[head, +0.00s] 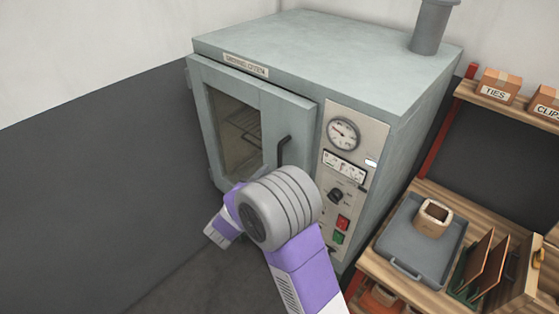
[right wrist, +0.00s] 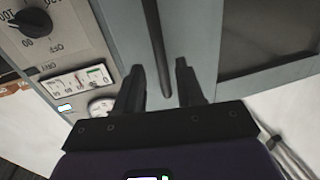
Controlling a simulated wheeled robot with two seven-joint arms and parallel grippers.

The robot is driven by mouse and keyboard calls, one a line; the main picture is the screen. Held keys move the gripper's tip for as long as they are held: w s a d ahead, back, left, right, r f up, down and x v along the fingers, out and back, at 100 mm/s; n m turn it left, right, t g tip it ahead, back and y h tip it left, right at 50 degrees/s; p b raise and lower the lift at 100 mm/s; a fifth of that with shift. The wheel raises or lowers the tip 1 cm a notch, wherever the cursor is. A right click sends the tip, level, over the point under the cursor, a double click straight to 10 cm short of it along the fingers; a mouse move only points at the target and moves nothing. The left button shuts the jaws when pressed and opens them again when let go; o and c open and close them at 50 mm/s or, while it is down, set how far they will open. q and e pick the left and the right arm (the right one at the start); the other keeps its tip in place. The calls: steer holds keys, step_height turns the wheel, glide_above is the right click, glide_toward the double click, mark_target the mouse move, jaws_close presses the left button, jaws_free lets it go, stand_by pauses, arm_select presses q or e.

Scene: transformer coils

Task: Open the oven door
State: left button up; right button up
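The oven (head: 330,50) is a grey-green cabinet. Its door (head: 230,75) has a window and looks shut. A dark upright handle (head: 283,150) is on the door's right side, its lower part hidden by my right arm in the head view. In the right wrist view the handle (right wrist: 155,45) runs down between the two dark fingers of my right gripper (right wrist: 159,66). The fingers are apart, with gaps on both sides of the handle. I cannot tell how deep the handle lies between them. In the head view my arm hides the fingers. My left gripper is not in view.
A control panel (head: 347,160) with gauge, knob and buttons is right of the door. A dark wall (head: 90,190) is at left. The floor before the oven looks clear.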

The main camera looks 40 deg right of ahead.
mark_target(280, 164)
steer(key=x, duration=0.6)
steer(key=shift+f, duration=0.1)
steer(key=shift+a, duration=0.1)
jaws_close()
